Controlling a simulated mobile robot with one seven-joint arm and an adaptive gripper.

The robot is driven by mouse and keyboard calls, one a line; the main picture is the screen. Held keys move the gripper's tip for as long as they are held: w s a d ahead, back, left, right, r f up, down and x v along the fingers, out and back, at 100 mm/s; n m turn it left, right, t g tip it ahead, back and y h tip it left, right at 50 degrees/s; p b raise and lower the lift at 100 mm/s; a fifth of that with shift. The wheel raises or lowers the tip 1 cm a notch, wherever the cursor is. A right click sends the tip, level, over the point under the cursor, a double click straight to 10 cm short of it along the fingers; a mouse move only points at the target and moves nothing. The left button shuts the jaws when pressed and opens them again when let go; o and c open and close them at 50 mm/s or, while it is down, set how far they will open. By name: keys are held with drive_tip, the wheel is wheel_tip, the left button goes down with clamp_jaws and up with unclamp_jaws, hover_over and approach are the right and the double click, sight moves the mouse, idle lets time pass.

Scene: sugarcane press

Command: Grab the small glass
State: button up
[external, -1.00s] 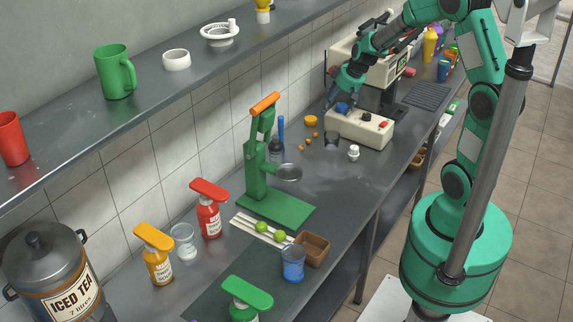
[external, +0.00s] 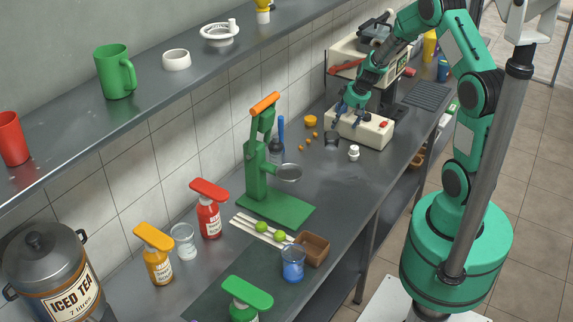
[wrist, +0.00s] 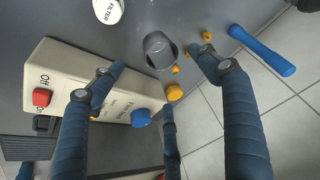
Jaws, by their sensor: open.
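A small glass (external: 331,143), clear and greyish, stands on the counter in front of the cream machine in the external view. In the wrist view the small glass (wrist: 160,50) is near the top centre, seen from above at a slant. My gripper (external: 347,126) is open and empty, above and slightly right of the glass in the external view. In the wrist view its blue fingers are spread, with two tips to either side of the glass and a third below it. I see no contact with the glass.
The cream machine (external: 360,128) with a red button is close beside my gripper. A white filter jar (external: 353,153), small orange balls (external: 308,141) and a blue-handled tool (wrist: 262,50) lie near the glass. The green press (external: 262,190) stands further left. Open counter lies in front.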

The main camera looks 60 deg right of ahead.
drive_tip(key=b, duration=0.1)
approach(332, 138)
drive_tip(key=a+f, duration=0.2)
drive_tip(key=shift+w+a+f, duration=0.1)
drive_tip(key=shift+w+f, duration=0.25)
drive_tip(key=shift+w, duration=0.05)
drive_tip(key=shift+f, duration=0.15)
drive_tip(key=shift+b+x, duration=0.35)
drive_tip(key=shift+x, duration=2.1)
drive_tip(key=c, duration=1.2)
drive_tip(key=shift+r+p, duration=1)
drive_tip(key=shift+r, duration=4.05)
